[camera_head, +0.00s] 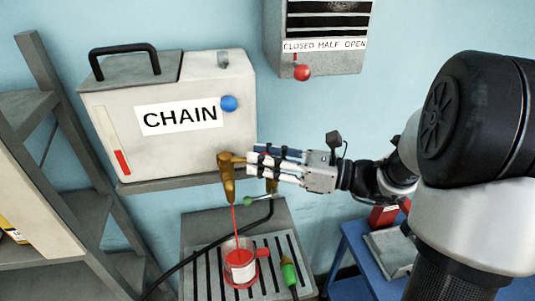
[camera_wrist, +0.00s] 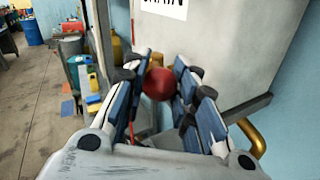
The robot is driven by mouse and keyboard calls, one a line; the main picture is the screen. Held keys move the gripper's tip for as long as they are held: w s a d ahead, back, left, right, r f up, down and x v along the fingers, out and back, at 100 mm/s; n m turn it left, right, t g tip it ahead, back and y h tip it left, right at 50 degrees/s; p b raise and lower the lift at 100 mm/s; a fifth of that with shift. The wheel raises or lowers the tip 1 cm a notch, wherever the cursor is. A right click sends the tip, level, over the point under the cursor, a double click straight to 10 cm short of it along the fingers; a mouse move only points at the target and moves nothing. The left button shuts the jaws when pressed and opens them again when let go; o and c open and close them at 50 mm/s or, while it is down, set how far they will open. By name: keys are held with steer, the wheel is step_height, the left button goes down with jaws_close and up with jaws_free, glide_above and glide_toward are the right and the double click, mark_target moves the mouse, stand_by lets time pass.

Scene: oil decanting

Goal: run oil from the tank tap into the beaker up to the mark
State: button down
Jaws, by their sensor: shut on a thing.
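The cream tank (camera_head: 170,105), labelled CHAIN, has a brass tap (camera_head: 229,180) low on its right side. A thin stream of red oil (camera_head: 235,218) runs from the spout down into the beaker (camera_head: 240,262). The beaker stands upright under the tap, with a pale label, a red handle at its right and red oil visible inside. The exact level against any mark is too small to tell. My gripper (camera_head: 256,163) is beside the tap, shut on its red knob (camera_wrist: 158,83), which shows between the fingers in the wrist view.
The beaker stands on a slatted drip tray (camera_head: 213,285) with a green-tipped object (camera_head: 289,273) at its right. A black hose (camera_head: 195,252) crosses the tray's back left. A wall box (camera_head: 318,64) marked CLOSED HALF OPEN carries a red ball lever (camera_head: 303,73). Shelving (camera_head: 60,172) stands left.

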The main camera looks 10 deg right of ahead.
steer(key=shift+s+a+f+p, duration=0.1)
steer(key=shift+s+a+p, duration=0.25)
steer(key=shift+s, duration=0.25)
steer(key=c, duration=1.7)
jaws_free()
steer(key=shift+s, duration=0.1)
steer(key=shift+o, duration=0.8)
steer(key=shift+s+d, duration=0.1)
steer(key=shift+s, duration=0.05)
steer(key=shift+d, duration=0.3)
steer(key=v, duration=1.1)
steer(key=shift+d, duration=0.2)
